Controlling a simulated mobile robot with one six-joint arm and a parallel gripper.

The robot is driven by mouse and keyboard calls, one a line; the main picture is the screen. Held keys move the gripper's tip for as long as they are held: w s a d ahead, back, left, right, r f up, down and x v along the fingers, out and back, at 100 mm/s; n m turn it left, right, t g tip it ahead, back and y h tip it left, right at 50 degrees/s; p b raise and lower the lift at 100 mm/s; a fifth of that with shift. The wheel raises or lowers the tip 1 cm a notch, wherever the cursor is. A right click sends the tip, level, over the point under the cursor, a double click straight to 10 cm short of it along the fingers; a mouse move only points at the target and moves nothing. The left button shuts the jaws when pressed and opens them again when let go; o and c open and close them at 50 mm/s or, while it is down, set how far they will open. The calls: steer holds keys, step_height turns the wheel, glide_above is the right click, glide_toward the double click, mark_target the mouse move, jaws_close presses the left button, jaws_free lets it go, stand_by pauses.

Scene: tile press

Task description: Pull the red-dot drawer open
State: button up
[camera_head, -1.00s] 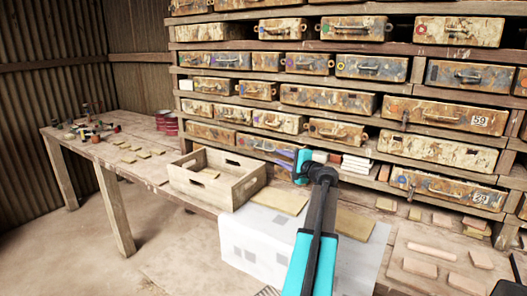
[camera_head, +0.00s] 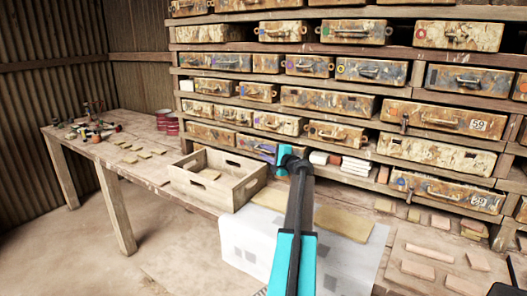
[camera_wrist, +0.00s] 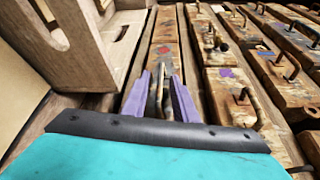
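A worn drawer front (camera_wrist: 166,28) with a red dot (camera_wrist: 163,50) and a metal handle (camera_wrist: 160,88) runs up the middle of the wrist view. My gripper (camera_wrist: 160,76) has its two purple fingers apart, one on each side of this handle; I cannot tell whether they touch it. In the head view my gripper (camera_head: 268,152) is at a low drawer (camera_head: 250,141) right of the crate, and my wrist hides part of that area. Another drawer (camera_head: 459,34) with a red mark shows at the upper right in the head view.
A wooden crate (camera_head: 207,189) stands on the bench close left of my gripper; its wall also shows in the wrist view (camera_wrist: 88,50). White blocks (camera_head: 355,165) sit right of my wrist. Red cans (camera_head: 168,122) stand farther left. Neighbouring drawers with handles are close by.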

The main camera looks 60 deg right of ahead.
steer(key=shift+x, duration=0.9)
jaws_close()
steer(key=shift+a+f, duration=0.1)
steer(key=shift+f, duration=0.05)
stand_by(0.8)
